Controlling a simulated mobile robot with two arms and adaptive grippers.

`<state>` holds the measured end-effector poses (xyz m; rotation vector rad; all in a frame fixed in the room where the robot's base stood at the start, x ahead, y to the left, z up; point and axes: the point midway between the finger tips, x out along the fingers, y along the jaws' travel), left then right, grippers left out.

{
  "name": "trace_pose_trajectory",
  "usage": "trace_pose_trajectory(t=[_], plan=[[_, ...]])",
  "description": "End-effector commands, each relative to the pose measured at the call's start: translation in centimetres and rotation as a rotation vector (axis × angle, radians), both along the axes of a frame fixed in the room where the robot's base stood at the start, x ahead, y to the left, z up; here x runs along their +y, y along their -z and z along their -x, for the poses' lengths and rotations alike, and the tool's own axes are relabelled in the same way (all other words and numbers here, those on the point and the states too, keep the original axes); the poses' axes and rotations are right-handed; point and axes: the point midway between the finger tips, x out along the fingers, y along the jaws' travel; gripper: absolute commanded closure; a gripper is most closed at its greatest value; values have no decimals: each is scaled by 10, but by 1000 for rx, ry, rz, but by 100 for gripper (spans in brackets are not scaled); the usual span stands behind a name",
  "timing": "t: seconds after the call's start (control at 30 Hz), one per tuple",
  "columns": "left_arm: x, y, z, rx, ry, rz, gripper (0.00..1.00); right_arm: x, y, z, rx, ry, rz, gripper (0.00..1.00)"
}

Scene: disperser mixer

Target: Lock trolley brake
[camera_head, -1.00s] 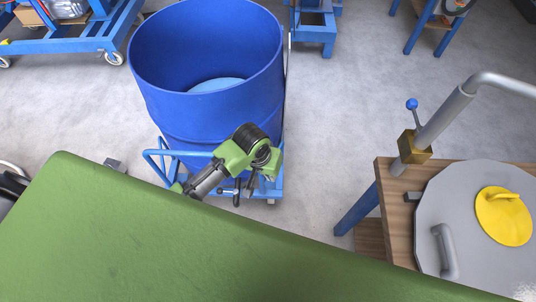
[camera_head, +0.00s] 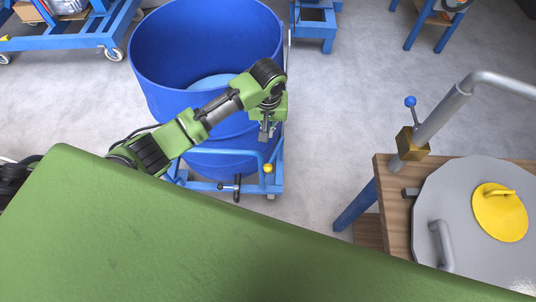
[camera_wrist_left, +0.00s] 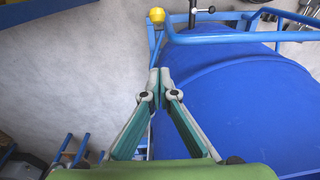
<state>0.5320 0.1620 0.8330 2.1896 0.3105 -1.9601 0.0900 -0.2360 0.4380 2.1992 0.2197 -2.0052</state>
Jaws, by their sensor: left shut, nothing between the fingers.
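The blue trolley (camera_head: 206,186) stands on the floor under a large blue drum (camera_head: 163,95). A yellow knob (camera_head: 267,168) is at the right of its near side. A small black upright handle (camera_head: 237,188) on a crossbar is left of the knob. Both also show at the top of the left wrist view, the knob (camera_wrist_left: 157,15) and the black handle (camera_wrist_left: 192,12). My left gripper (camera_head: 265,135) is in front of the drum, above the knob and apart from it. In the wrist view its fingertips (camera_wrist_left: 160,76) are together and empty. My right gripper is not in view.
A wooden-topped table (camera_head: 393,215) with a grey lid (camera_head: 462,235) and a yellow cap (camera_head: 500,212) stands at the right. Another blue cart (camera_head: 85,44) is at the back left. The grey floor between drum and table is clear.

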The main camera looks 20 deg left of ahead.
Motion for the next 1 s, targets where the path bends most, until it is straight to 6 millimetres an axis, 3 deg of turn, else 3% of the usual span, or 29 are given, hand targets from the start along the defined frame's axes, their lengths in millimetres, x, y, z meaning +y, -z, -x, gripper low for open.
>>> trace_pose_trajectory(t=[0.27, 0.63, 0.8, 1.0], plan=[[1, 24, -2, 3, -1, -1, 100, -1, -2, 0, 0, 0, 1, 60], [3, 100, -10, 2, 0, -1, 100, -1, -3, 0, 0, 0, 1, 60], [-3, 106, 13, 0, 3, 0, 100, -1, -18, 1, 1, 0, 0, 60], [-7, 112, 25, -1, 1, 1, 100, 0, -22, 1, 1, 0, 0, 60]])
